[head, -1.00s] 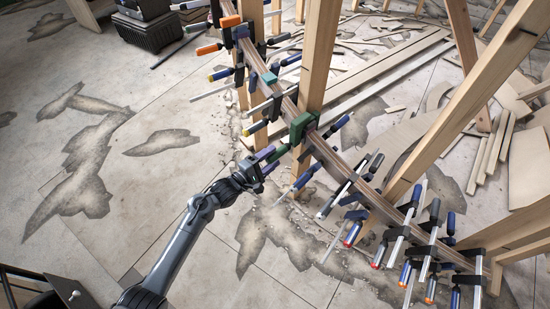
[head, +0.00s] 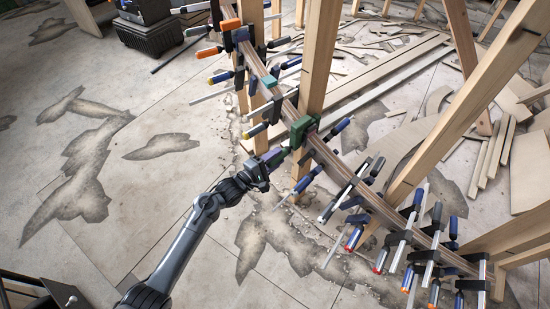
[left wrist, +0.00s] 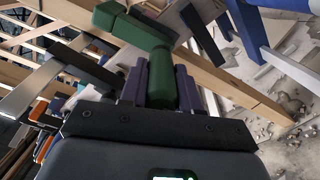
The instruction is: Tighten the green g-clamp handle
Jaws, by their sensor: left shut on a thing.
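The green g-clamp (head: 301,130) sits on the curved wooden stringer (head: 330,157), near an upright post in the head view. In the left wrist view its green body (left wrist: 133,27) is at the top, and its green handle (left wrist: 162,80) runs down between the purple finger pads. My left gripper (head: 272,157) is shut on that handle, in line with it, on the near side of the stringer. The handle's lower end is hidden by the gripper's dark palm. My right gripper is not in view.
Several blue, orange and black bar clamps (head: 420,250) line the stringer on both sides of the green one. Wooden posts (head: 316,70) stand close behind it. Planks (head: 400,75) lie on the floor beyond. The patched concrete floor (head: 150,200) at left is clear.

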